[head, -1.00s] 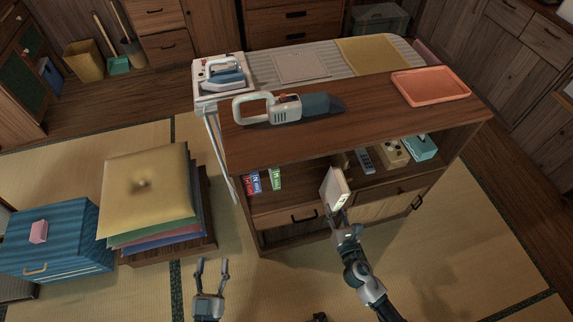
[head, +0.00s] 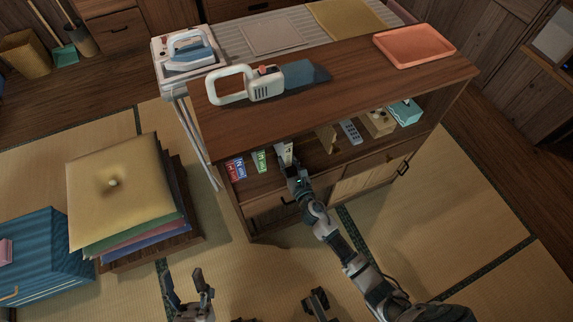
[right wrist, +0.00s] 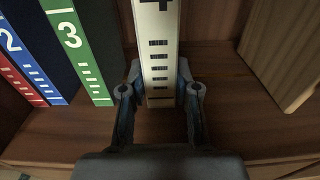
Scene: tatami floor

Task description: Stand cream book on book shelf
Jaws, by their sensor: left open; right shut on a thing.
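The cream book (head: 286,153), marked 4, is upright inside the open compartment of the wooden book shelf (head: 350,85). My right gripper (head: 291,171) is shut on its lower spine; in the right wrist view the fingers (right wrist: 159,85) sit on both sides of the cream book (right wrist: 157,45). The book's lower end is at the shelf board; I cannot tell whether it rests on it. To its left, with a gap, stand the green book 3 (right wrist: 78,45), blue book 2 (right wrist: 33,60) and a red book (right wrist: 20,82). My left gripper (head: 187,285) is open and empty above the floor.
A wooden block or divider (right wrist: 285,50) stands right of the cream book. A remote (head: 349,131), a beige box (head: 378,122) and a teal box (head: 405,111) are further right. A handheld vacuum (head: 262,84) and orange tray (head: 414,48) lie on top. Cushions (head: 120,185) are stacked at left.

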